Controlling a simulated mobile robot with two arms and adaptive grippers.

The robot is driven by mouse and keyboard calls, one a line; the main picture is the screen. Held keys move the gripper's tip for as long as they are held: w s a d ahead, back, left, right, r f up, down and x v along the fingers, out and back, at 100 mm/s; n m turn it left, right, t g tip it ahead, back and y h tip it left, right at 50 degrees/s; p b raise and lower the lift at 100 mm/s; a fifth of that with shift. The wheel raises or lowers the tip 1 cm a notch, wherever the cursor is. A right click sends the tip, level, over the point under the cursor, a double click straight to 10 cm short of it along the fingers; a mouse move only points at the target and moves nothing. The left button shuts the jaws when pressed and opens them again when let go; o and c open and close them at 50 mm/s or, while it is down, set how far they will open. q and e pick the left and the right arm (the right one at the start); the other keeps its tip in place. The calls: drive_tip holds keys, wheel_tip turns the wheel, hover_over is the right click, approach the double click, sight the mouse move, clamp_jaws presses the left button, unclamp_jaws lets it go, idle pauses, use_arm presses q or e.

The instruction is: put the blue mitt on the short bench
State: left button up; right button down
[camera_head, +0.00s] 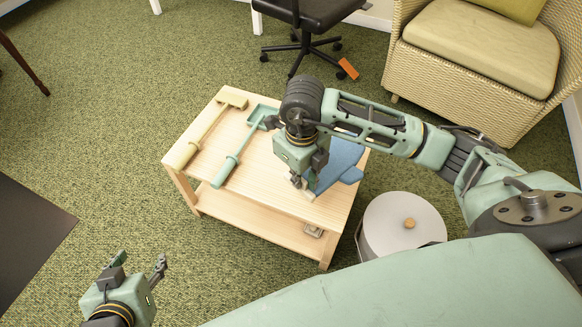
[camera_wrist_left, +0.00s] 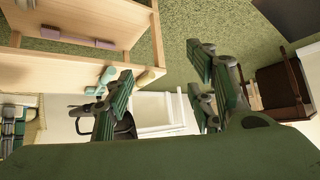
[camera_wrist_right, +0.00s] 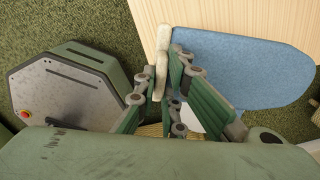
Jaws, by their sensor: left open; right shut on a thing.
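The blue mitt (camera_head: 343,157) has a pale cuff edge and lies flat over the right end of the short light-wood bench (camera_head: 262,183). In the right wrist view the mitt (camera_wrist_right: 235,70) partly covers the bench top (camera_wrist_right: 240,14) and reaches past its edge above the carpet. My right gripper (camera_head: 305,187) is shut on the mitt's cream cuff (camera_wrist_right: 161,62). The gripper and arm hide part of the mitt in the head view. I cannot tell whether the mitt rests fully on the wood. My left gripper (camera_head: 140,266) is open and empty, low at the left, apart from the bench.
A hammer-like wooden tool (camera_head: 205,130) and a green-handled scoop (camera_head: 240,145) lie on the bench's left part. A wicker armchair (camera_head: 478,75) and office chair (camera_head: 305,22) stand behind.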

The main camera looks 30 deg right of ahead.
drive_tip(key=w+f, duration=0.1)
drive_tip(key=w, duration=0.1)
drive_tip(key=w+d+f+b, duration=0.1)
drive_tip(key=w+f, duration=0.1)
drive_tip(key=w+d+f+b, duration=0.1)
drive_tip(key=w+f, duration=0.1)
drive_tip(key=w, duration=0.1)
drive_tip(key=shift+d, duration=0.2)
wheel_tip(320, 180, down, 3)
drive_tip(key=shift+f+b, duration=0.2)
drive_tip(key=shift+b, duration=0.5)
use_arm(q)
drive_tip(key=w+d+r+t+h, duration=0.1)
drive_tip(key=w+r+t, duration=0.3)
drive_tip(key=r, duration=0.4)
drive_tip(key=w+d+r+t+h, duration=0.2)
drive_tip(key=w+d+r+t, duration=0.1)
drive_tip(key=r+t, duration=0.2)
wheel_tip(320, 180, up, 3)
drive_tip(key=shift+w+f+m+t, duration=0.1)
drive_tip(key=shift+w+m+t, duration=0.2)
drive_tip(key=shift+w, duration=0.05)
drive_tip(key=shift+d, duration=0.15)
use_arm(e)
drive_tip(key=shift+f, duration=0.1)
drive_tip(key=c, duration=1.8)
unclamp_jaws()
drive_tip(key=shift+c, duration=0.2)
use_arm(q)
drive_tip(key=shift+r, duration=0.2)
